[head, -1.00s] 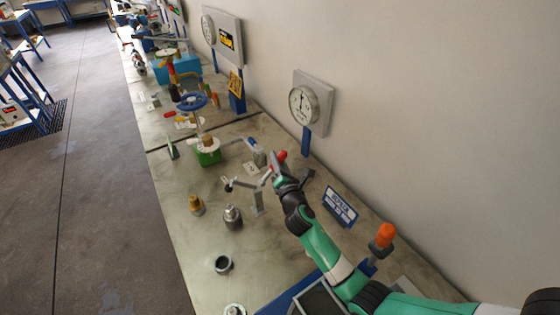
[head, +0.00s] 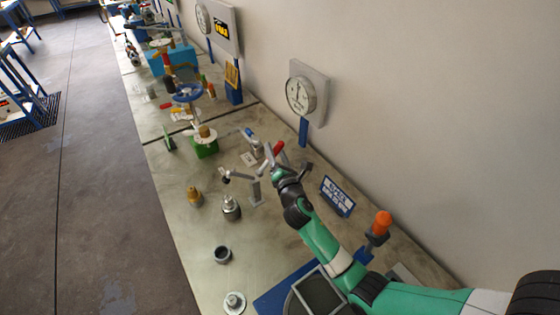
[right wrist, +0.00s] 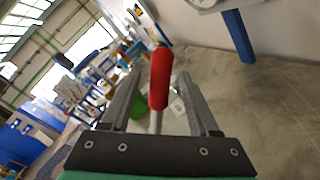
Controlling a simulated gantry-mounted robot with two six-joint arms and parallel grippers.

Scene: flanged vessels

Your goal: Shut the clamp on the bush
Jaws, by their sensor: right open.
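The clamp has a red handle (head: 278,147) and a grey post with arms (head: 256,190) on the bench. My right gripper (head: 272,158) is at the handle, its fingers open. In the right wrist view the red handle (right wrist: 160,80) stands upright between the two spread fingers of the right gripper (right wrist: 157,85), with a gap visible on each side. A dark tip (head: 226,177) shows at the left end of the clamp's arm. I cannot tell which part is the bush. My left gripper is not in view.
A green block (head: 204,148) stands behind on the bench. A brass fitting (head: 194,197), a grey fitting (head: 231,208) and a dark ring (head: 222,255) stand left and in front. A gauge (head: 301,96) and a blue-edged sign (head: 338,197) are on the right.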

